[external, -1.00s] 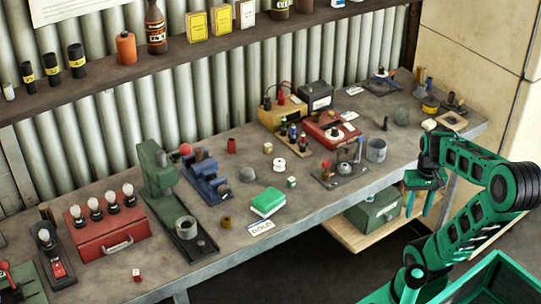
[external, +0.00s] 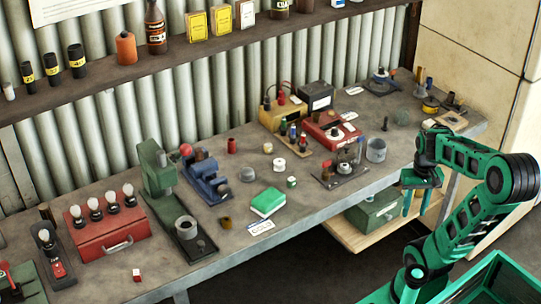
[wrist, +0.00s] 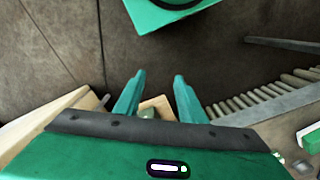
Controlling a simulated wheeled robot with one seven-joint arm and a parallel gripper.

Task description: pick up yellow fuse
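I cannot pick out a yellow fuse for sure. A small brownish-yellow cylinder (external: 225,222) stands near the bench's front edge, and a small pale yellow piece (external: 267,148) lies farther back; either is too small to identify. My gripper (external: 415,203) hangs fingers down off the bench's front edge at the right, well apart from both. In the wrist view my gripper (wrist: 159,88) has its two green fingers apart with nothing held between them.
The grey workbench (external: 320,210) is crowded with fixtures. A green book-like block (external: 267,202), a green press (external: 158,170) and a red box with bulbs (external: 105,222) stand on it. A green metal box (external: 374,215) sits on the lower shelf near my gripper.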

